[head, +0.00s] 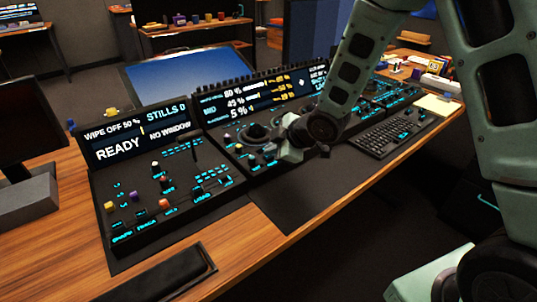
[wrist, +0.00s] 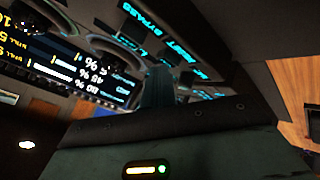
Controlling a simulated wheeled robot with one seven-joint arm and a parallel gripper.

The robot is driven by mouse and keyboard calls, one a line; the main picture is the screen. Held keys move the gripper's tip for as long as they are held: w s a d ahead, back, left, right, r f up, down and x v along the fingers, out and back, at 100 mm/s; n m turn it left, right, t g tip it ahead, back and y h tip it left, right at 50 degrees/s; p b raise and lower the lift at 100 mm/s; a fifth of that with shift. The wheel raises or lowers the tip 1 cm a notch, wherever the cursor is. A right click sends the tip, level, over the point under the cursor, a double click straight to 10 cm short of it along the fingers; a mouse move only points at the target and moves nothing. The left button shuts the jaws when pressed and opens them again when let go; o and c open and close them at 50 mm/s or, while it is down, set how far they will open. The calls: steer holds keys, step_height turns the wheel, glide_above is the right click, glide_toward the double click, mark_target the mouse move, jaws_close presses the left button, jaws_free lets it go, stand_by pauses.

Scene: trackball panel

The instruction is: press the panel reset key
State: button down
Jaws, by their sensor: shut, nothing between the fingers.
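The middle trackball panel (head: 268,175) lies on the desk under my gripper (head: 291,154). My gripper is shut and empty, with its tip low over or at the panel's front controls; I cannot tell whether it touches. In the wrist view the shut fingers (wrist: 157,88) point toward the panel face. Cyan lettering (wrist: 175,48) beyond them appears to include "RESET" and "BYPASS", rotated and partly cut off. The reset key itself cannot be made out clearly; the gripper and arm hide part of the panel in the head view. A dark trackball (head: 256,131) sits behind the gripper.
A left control panel (head: 165,195) with coloured knobs and a "READY" display stands beside it. A keyboard (head: 385,132) lies to the right. A black wrist rest (head: 165,280) lies at the front left. The dark mat (head: 300,195) before the middle panel is clear.

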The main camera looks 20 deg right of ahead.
steer(key=shift+r+p, duration=0.7)
steer(key=shift+r, duration=0.15)
steer(key=shift+r+p, duration=2.05)
steer(key=shift+r, duration=0.5)
